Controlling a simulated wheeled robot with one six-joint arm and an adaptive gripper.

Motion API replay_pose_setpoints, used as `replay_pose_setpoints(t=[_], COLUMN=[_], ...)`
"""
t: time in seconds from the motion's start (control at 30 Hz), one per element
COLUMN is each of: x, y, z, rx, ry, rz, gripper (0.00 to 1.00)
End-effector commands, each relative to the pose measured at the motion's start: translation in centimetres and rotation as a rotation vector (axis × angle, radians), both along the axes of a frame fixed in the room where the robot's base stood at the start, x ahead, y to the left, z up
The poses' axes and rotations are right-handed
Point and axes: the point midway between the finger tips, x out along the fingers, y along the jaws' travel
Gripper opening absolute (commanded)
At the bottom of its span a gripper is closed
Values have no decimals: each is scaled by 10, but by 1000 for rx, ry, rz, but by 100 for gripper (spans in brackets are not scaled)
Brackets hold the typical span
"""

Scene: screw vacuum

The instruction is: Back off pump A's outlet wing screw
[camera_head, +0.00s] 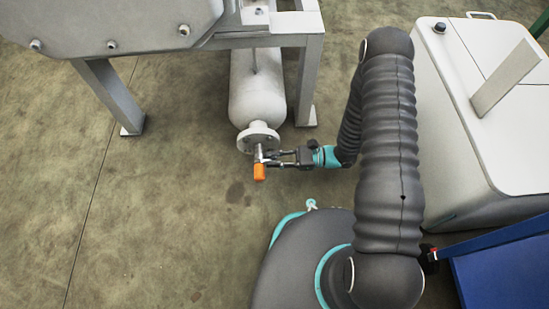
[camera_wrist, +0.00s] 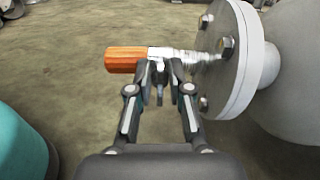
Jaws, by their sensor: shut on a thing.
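A pale tank (camera_head: 256,90) ends in a round bolted flange (camera_head: 258,136), which also shows at the right in the wrist view (camera_wrist: 238,60). A silver fitting with an orange end (camera_head: 259,172) sticks out of the flange; the orange end is at the upper left in the wrist view (camera_wrist: 126,60). My gripper (camera_head: 270,158) reaches the fitting from the right. In the wrist view its fingertips (camera_wrist: 161,72) are shut on a small grey piece under the silver part, which I take for the wing screw (camera_wrist: 159,70). The fingers hide most of it.
A grey metal frame (camera_head: 102,90) stands over the tank, with legs on both sides. A white cabinet (camera_head: 480,120) and a blue object (camera_head: 500,270) are at the right. The floor left of the fitting is clear.

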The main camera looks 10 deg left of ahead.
Motion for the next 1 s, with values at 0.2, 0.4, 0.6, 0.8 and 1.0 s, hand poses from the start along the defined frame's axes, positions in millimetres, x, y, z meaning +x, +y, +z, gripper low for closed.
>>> replay_pose_setpoints(t=[0.2, 0.4, 0.6, 0.8, 1.0], x=[0, 0, 1, 5, 13], y=[0, 0, -1, -15, -50], z=[0, 0, 0, 0, 0], rx=[0, 0, 0, 0, 0], ry=[1, 2, 2, 1, 0], rz=[1, -1, -3, -5, -5], gripper=[0, 41, 41, 41, 41])
